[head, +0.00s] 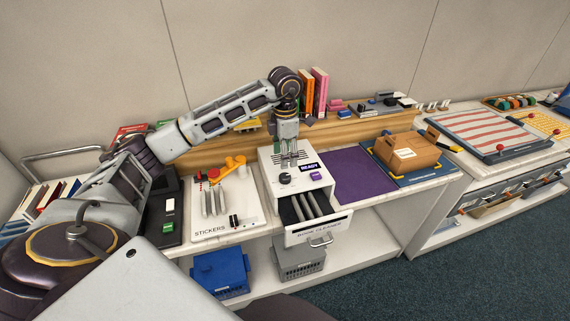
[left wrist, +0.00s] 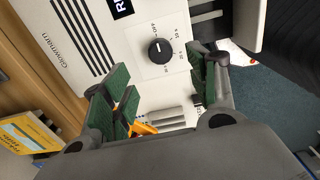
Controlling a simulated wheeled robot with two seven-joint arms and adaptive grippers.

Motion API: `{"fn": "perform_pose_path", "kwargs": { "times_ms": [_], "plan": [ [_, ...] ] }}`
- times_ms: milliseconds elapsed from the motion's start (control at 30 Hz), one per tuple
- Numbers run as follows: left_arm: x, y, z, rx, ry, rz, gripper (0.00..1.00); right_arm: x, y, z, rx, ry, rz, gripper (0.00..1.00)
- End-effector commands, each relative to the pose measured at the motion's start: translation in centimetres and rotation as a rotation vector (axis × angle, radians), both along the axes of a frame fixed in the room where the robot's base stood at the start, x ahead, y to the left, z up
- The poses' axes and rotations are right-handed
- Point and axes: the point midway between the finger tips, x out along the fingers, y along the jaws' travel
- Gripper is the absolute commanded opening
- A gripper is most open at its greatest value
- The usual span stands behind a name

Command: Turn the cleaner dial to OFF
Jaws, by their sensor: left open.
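The white book cleaner (head: 268,165) stands on the counter in the head view, with a small READY display and a purple button. Its black round dial (head: 285,178) sits on the top face; it also shows in the left wrist view (left wrist: 159,50), ringed by OFF and several time marks. A small pale pointer shows on the dial, but its exact setting is too small to read surely. My left gripper (head: 290,160) is above the dial, pointing down. In the left wrist view its green-padded fingers (left wrist: 158,88) are spread, with the dial between and beyond them, apart from both. My right gripper is not in view.
The cleaner's front drawer (head: 308,208) with dark slots is open. A sticker board (head: 225,205) lies left, a purple mat (head: 355,172) right, and a cardboard box (head: 405,152) beyond it. Blue (head: 220,272) and grey (head: 300,258) baskets sit below. Books (head: 313,92) stand behind.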

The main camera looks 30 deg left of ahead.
Motion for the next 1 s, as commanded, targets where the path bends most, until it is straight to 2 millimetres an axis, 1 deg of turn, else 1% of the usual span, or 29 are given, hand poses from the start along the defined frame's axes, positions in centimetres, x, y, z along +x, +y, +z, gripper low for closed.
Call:
{"fn": "perform_pose_path", "kwargs": {
  "times_ms": [33, 133, 333, 1000],
  "plan": [
    [0.1, 0.0, 0.8, -0.001, -0.002, 0.000, 0.59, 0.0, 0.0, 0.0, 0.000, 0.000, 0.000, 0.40],
    [0.0, 0.0, 1.9, -0.001, -0.002, 0.000, 0.59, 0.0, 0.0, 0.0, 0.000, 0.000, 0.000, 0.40],
    [0.0, 0.0, 3.1, 0.000, 0.000, 0.000, 0.59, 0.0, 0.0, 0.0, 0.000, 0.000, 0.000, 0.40],
    [0.0, 0.0, 3.3, -0.001, 0.001, 0.000, 0.59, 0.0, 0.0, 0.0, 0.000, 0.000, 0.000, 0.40]
  ]
}}
